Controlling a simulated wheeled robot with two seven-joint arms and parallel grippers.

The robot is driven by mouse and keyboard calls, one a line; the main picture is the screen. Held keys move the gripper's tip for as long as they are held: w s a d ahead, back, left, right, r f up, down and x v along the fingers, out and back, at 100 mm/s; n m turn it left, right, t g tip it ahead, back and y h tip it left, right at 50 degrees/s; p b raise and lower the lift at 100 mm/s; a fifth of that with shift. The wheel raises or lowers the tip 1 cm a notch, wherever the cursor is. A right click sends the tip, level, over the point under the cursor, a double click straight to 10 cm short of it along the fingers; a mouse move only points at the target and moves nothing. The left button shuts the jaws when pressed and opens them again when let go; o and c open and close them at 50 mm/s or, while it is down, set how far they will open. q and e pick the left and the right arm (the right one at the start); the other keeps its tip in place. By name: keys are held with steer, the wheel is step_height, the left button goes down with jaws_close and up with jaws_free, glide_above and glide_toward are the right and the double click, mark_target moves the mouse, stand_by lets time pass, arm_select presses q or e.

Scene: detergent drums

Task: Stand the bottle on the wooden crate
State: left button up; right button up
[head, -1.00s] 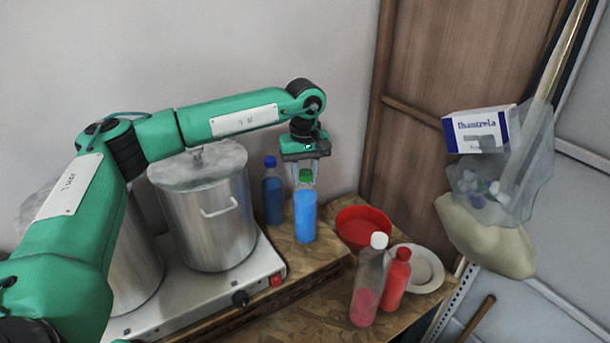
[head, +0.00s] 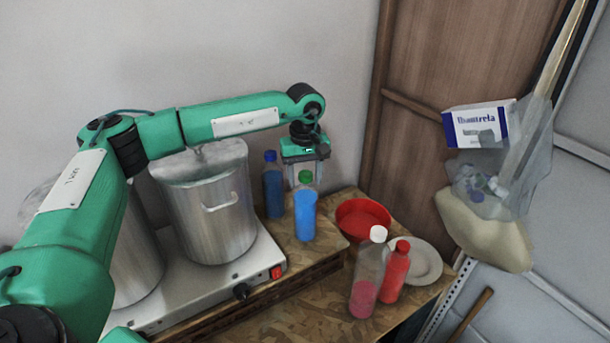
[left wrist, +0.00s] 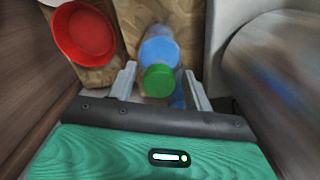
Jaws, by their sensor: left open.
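A clear bottle with blue liquid and a green cap (head: 305,214) stands upright on the raised wooden surface, which looks like the wooden crate (head: 328,246). My left gripper (head: 306,172) is open at the height of the bottle's cap, seemingly just behind it. In the left wrist view the green cap (left wrist: 159,81) shows between the two spread fingers (left wrist: 160,75), with no finger visibly touching it. My right gripper is not in view.
A blue-capped bottle (head: 272,186) stands close behind at left. Steel pots (head: 212,210) sit on a hot plate (head: 210,285). A red bowl (head: 362,221), a plate (head: 428,266), a white-capped bottle (head: 368,275) and a red bottle (head: 394,272) are to the right, lower down.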

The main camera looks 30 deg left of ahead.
arm_select(q)
steer(key=shift+r, duration=0.25)
step_height(320, 180, up, 12)
steer(key=b, duration=0.5)
steer(key=shift+f, duration=0.15)
steer(key=shift+f, duration=0.1)
